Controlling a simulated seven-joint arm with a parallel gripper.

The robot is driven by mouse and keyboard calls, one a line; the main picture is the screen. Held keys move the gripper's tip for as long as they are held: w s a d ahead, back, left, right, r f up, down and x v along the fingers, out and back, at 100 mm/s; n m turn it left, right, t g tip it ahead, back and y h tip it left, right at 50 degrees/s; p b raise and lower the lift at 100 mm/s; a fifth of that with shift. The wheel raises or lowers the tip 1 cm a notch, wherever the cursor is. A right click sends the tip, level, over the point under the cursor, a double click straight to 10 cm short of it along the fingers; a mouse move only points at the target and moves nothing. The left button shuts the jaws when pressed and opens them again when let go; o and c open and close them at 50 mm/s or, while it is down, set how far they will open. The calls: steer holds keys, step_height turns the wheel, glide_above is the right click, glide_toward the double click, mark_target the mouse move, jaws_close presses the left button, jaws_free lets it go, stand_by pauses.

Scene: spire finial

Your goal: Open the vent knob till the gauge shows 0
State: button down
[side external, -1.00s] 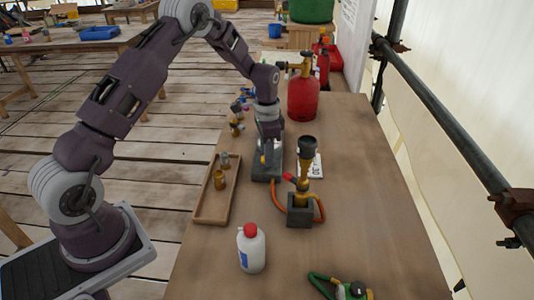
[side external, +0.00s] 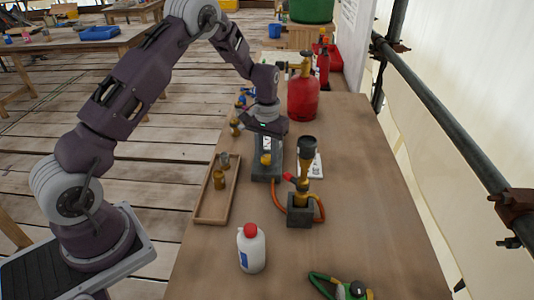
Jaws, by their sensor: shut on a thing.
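A dark grey block unit (side external: 266,175) stands on the bench, with a small yellow part (side external: 266,159) on its near top. My gripper (side external: 267,149) points down over this unit, just behind the yellow part. It is shut on what appears to be the vent knob, which the fingers hide. I cannot make out a gauge face or its reading at this size. A torch-like brass burner (side external: 305,180) with a black top stands upright in a grey block, front right of the unit, with an orange hose (side external: 277,200) beside it.
A wooden tray (side external: 210,220) with small brass parts lies left. A white bottle with a red cap (side external: 251,250) stands in front. A red gas cylinder (side external: 303,97) stands behind. A green-handled tool (side external: 338,286) lies at front right. The bench's right side is clear.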

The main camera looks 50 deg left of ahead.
mark_target(267, 157)
steer(key=shift+n, duration=1)
steer(key=c, duration=1)
jaws_free()
steer(key=shift+c, duration=0.2)
step_height(267, 157, up, 7)
steer(key=shift+r, duration=0.1)
